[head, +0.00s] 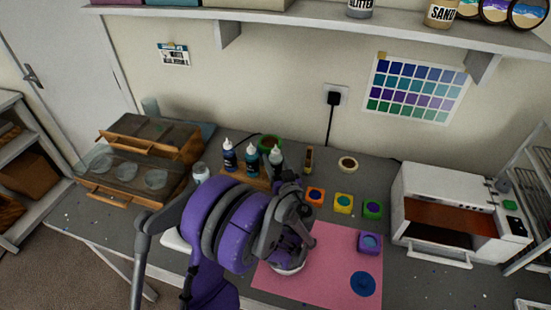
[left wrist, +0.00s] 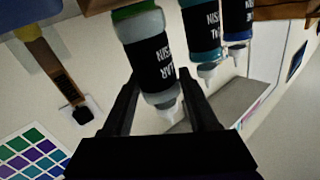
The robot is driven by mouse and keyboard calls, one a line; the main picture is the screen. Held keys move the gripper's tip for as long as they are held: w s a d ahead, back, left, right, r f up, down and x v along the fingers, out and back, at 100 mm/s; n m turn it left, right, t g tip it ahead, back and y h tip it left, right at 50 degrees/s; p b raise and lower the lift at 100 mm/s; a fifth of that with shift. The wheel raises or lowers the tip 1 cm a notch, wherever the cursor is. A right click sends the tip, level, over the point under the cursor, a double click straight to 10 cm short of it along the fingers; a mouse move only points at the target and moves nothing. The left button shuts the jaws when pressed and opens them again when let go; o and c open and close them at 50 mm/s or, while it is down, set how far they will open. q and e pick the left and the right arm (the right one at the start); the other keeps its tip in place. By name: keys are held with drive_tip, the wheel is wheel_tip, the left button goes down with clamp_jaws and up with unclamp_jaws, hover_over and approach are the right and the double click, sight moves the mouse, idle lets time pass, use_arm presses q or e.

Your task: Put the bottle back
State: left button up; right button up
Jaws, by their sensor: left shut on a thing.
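The bottle (head: 276,160) is pale with a black label and stands at the right end of the wooden rack (head: 242,176) in the head view. My left gripper (head: 284,180) is shut on it. In the left wrist view, which shows things upside down, the bottle (left wrist: 158,65) is between the two dark fingers (left wrist: 165,105), with green near its base. Two other labelled bottles, one blue (head: 229,156) and one teal (head: 252,160), stand to its left. I cannot tell whether the held bottle is fully seated. My right gripper is not in view.
A pink mat (head: 318,260) with a blue disc (head: 363,284) and a purple block (head: 369,243) lies at the front. Small orange (head: 315,196), yellow (head: 343,203) and green (head: 373,209) blocks stand behind it. A white oven-like box (head: 445,205) is right.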

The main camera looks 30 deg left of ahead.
use_arm(q)
drive_tip(key=shift+w, duration=0.1)
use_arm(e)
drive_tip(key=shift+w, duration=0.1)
use_arm(q)
drive_tip(key=shift+f+b, duration=0.3)
drive_tip(key=shift+f, duration=0.25)
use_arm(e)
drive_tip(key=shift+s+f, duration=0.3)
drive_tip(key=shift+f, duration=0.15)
use_arm(q)
drive_tip(key=o, duration=1.2)
wheel_tip(320, 180, up, 10)
drive_tip(key=shift+r+p, duration=0.1)
drive_tip(key=shift+p, duration=0.75)
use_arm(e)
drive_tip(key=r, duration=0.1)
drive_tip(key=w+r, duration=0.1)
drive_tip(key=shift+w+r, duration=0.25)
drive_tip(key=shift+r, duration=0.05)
